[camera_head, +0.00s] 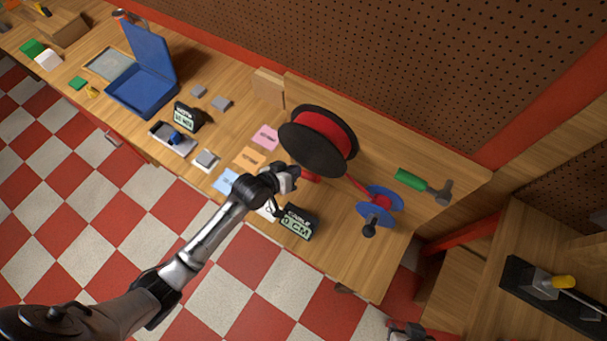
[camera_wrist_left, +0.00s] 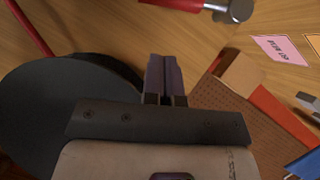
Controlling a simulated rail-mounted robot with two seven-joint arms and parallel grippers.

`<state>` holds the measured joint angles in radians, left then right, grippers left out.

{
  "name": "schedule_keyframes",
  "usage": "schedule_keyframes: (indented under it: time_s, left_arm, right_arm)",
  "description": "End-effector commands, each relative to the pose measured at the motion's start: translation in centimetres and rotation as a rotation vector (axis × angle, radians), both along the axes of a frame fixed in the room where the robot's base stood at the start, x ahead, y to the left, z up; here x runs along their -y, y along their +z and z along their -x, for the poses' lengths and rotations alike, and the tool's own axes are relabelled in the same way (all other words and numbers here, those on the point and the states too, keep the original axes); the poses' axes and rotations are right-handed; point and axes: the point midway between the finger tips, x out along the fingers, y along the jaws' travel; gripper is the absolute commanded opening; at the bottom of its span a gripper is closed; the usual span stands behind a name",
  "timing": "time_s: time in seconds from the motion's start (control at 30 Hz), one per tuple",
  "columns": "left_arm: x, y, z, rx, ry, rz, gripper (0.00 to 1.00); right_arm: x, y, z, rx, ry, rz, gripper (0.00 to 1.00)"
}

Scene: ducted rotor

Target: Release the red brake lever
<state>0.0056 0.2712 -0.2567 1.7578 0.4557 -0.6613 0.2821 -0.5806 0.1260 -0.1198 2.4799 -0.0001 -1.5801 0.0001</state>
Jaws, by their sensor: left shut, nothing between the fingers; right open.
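A short red handle (camera_head: 311,177), which looks like the brake lever, shows just below the big reel in the head view. In the left wrist view a red bar with a metal end (camera_wrist_left: 185,4) is cut off by the top edge, beyond my fingertips. My left gripper (camera_head: 293,172) is beside the red handle, partly in front of it. Its fingers (camera_wrist_left: 165,62) are shut with nothing between them, and I see no clear contact. My right gripper (camera_head: 407,330) is at the bottom edge of the head view, open and mostly cut off.
The black-flanged reel (camera_head: 310,148) with red winding stands close behind my left gripper. A thin red strand (camera_head: 357,184) runs toward a blue wheel (camera_head: 380,205). A cable display (camera_head: 298,223) stands in front. A green-handled crank (camera_head: 411,180) is at right. Coloured cards (camera_head: 249,157) lie left.

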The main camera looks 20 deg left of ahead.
Motion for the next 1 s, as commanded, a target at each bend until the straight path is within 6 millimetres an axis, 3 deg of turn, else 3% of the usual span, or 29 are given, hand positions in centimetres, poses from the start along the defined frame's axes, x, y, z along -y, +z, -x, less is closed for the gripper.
schedule_keyframes:
  time_s: [0.1,0.4,0.9,1.0]
  left_arm:
    - [0.8,-1.0,-1.6,0.0,-0.001,0.001,0.0]
    - [2.1,-3.9,-1.7,-0.001,0.0,0.0,0.0]
    - [2.4,-4.4,-1.8,0.001,-0.001,-0.002,0.0]
    - [3.4,-4.5,-2.0,0.005,-0.017,-0.021,0.0]
  right_arm:
    - [0.0,-0.1,0.0,0.0,0.0,0.0,0.43]
    - [-0.2,0.0,0.0,0.0,-0.004,-0.005,0.43]
    - [-0.3,0.0,0.0,0.0,-0.005,-0.009,0.43]
    - [-0.3,0.1,0.0,0.0,-0.005,-0.009,0.43]
